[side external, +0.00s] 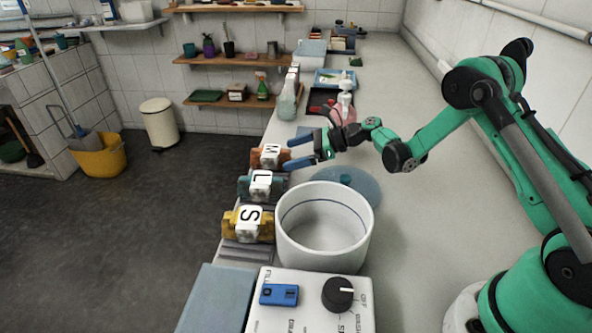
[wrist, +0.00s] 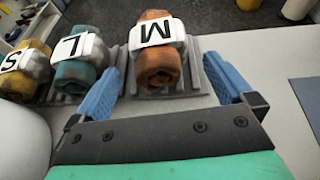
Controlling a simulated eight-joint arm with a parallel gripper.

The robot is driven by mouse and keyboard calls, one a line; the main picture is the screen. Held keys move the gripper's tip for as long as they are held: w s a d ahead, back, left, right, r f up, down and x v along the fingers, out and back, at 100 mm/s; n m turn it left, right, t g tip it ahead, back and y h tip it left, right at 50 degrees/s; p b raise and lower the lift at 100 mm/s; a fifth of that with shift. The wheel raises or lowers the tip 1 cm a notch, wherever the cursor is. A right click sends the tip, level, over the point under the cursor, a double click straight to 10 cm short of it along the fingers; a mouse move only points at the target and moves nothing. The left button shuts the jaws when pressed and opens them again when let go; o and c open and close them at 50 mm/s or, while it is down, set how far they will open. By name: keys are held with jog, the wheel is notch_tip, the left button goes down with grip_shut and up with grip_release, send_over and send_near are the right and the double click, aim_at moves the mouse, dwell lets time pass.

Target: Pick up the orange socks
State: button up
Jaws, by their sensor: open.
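The orange socks (side external: 270,157) are a rolled bundle in a white band marked M. They rest on a grey ribbed holder at the left edge of the counter. In the wrist view the orange socks (wrist: 158,66) lie ahead of my gripper, roughly between the lines of its two blue fingers. My gripper (side external: 304,152) is open and empty, just right of the orange socks in the side view. In the wrist view my gripper (wrist: 165,88) has its fingers spread wide on either side of the socks' near end. Whether a finger touches them I cannot tell.
Teal socks (side external: 262,185) marked L and yellow socks (side external: 248,222) marked S sit in the same row. A white round tub (side external: 325,235) stands close to them. A control box (side external: 310,300) is in front. Bottles (side external: 288,97) and trays stand behind.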

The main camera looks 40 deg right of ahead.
aim_at(277, 158)
jog(key=shift+x, duration=2.3)
jog(key=c, duration=1.2)
